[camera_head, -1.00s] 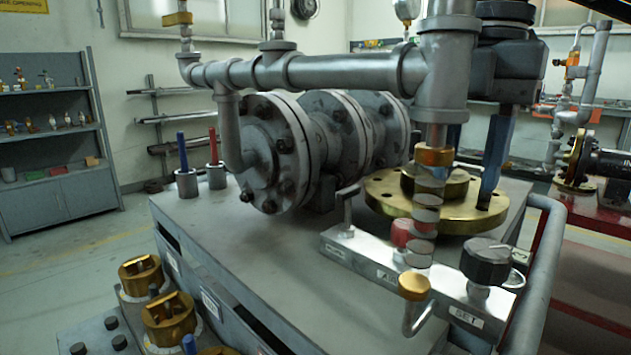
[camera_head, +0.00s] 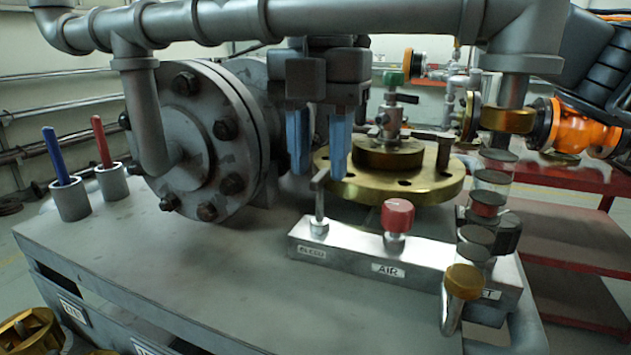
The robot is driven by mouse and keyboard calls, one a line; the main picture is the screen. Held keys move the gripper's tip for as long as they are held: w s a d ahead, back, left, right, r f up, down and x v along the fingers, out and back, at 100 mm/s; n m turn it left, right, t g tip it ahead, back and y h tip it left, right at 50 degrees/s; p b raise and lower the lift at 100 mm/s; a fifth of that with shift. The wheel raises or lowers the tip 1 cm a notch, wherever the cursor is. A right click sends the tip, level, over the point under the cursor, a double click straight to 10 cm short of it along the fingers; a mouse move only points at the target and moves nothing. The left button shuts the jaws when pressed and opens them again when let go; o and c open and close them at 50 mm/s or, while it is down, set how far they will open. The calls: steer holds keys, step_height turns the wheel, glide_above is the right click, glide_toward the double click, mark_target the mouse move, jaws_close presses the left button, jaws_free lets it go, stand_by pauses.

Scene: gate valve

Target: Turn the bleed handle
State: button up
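The bleed handle (camera_head: 318,204) is a small grey metal T-handle, upright at the left end of a silver block. A label reading BLEED (camera_head: 312,252) is below it on the block's front. My gripper (camera_head: 320,172) points down, with a dark body and two blue fingers. The fingers are apart, with a gap between them. Their tips are close to the handle's top crossbar, one on each side of it in the picture. I cannot tell the exact depth between tips and bar, or whether they touch.
On the silver block (camera_head: 350,262), a red AIR knob (camera_head: 397,216) stands right of the handle. A stacked sight tube (camera_head: 488,205) and brass-capped bent pipe (camera_head: 462,285) are farther right. A brass flange (camera_head: 425,188) lies behind. Thick grey pipe (camera_head: 300,18) crosses above; a bolted flange (camera_head: 185,140) stands left.

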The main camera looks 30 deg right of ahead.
mark_target(320, 198)
steer(key=shift+f+b, duration=0.3)
steer(key=shift+f, duration=1.15)
steer(key=shift+c, duration=0.2)
jaws_close()
